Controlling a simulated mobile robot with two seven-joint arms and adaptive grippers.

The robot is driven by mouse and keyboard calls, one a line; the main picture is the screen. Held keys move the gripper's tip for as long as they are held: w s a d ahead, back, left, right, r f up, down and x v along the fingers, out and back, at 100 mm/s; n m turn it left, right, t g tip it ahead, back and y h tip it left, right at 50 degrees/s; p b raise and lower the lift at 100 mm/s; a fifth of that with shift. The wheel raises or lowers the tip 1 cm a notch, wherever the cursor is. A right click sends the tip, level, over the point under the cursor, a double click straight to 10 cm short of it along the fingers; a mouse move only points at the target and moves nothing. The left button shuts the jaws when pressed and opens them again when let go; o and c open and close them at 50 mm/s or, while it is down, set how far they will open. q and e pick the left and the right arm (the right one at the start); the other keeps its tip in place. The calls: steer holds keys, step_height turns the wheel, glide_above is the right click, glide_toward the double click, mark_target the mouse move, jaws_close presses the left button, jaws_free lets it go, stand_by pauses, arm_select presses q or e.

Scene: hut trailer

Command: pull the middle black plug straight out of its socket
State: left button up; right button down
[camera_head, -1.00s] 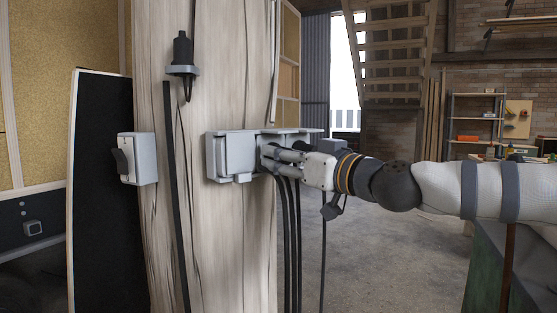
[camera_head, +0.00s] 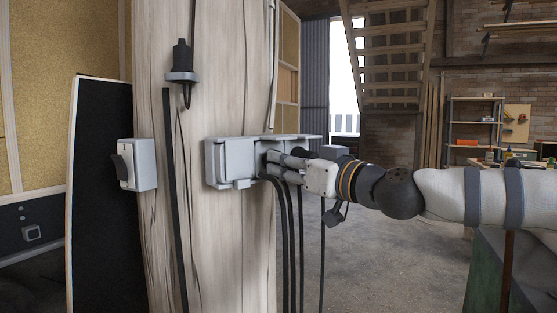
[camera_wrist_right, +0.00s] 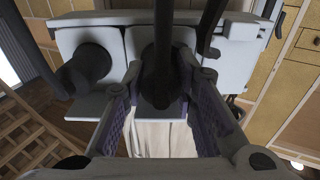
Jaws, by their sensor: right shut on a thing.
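The grey socket box (camera_head: 226,163) is fixed to the wooden post, with black cables (camera_head: 288,235) hanging from it. My right gripper (camera_head: 277,163) reaches in from the right at the box's open sockets. In the right wrist view, its two purple-padded fingers (camera_wrist_right: 160,90) are on either side of the middle black plug (camera_wrist_right: 160,78) and shut on it. The plug is at the socket face; how deep it sits cannot be told. Another round black plug (camera_wrist_right: 90,65) is left of it in that view, and a dark cable (camera_wrist_right: 211,25) passes to its right. My left gripper is not in view.
A grey switch (camera_head: 138,166) and a hanging black connector (camera_head: 181,58) are on the post (camera_head: 230,60), left of and above the socket box. A black panel (camera_head: 100,190) leans at the left. Open concrete floor (camera_head: 385,250) lies right of the post.

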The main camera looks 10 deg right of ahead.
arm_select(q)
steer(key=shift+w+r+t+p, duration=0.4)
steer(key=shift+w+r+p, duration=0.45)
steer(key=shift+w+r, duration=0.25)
arm_select(e)
steer(key=v, duration=0.6)
steer(key=shift+r, duration=0.15)
arm_select(q)
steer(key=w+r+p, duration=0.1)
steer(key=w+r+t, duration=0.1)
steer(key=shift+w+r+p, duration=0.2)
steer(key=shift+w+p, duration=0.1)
steer(key=shift+p, duration=0.1)
arm_select(e)
steer(key=v, duration=0.6)
